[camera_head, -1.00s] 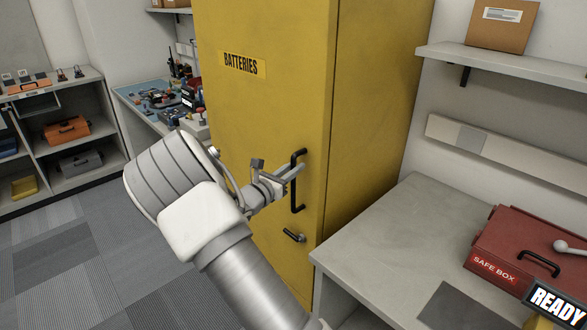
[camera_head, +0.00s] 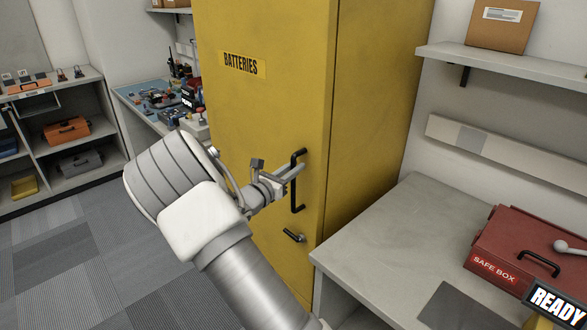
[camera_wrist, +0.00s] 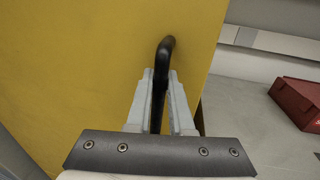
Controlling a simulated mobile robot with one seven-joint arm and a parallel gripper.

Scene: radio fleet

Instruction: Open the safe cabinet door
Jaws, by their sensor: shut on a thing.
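The yellow safe cabinet (camera_head: 270,110) stands upright in the middle of the head view, with a "BATTERIES" label (camera_head: 242,65) on its front. Its door looks closed against the body. A black vertical bar handle (camera_head: 298,196) sits near the door's right edge, and a small black lever (camera_head: 294,236) is below it. My gripper (camera_head: 293,173) is at the bar handle and shut on it. The wrist view shows the black handle (camera_wrist: 165,52) between the two grey fingers, with the yellow door (camera_wrist: 90,60) close behind. The fingers hide part of the handle.
A grey table (camera_head: 385,230) stands right of the cabinet, bearing a red safe box (camera_head: 510,245). A wall shelf (camera_head: 520,68) holds a cardboard box (camera_head: 502,25). A workbench (camera_head: 130,100) and shelving (camera_head: 90,135) are at left. Open carpet (camera_head: 80,260) lies in front.

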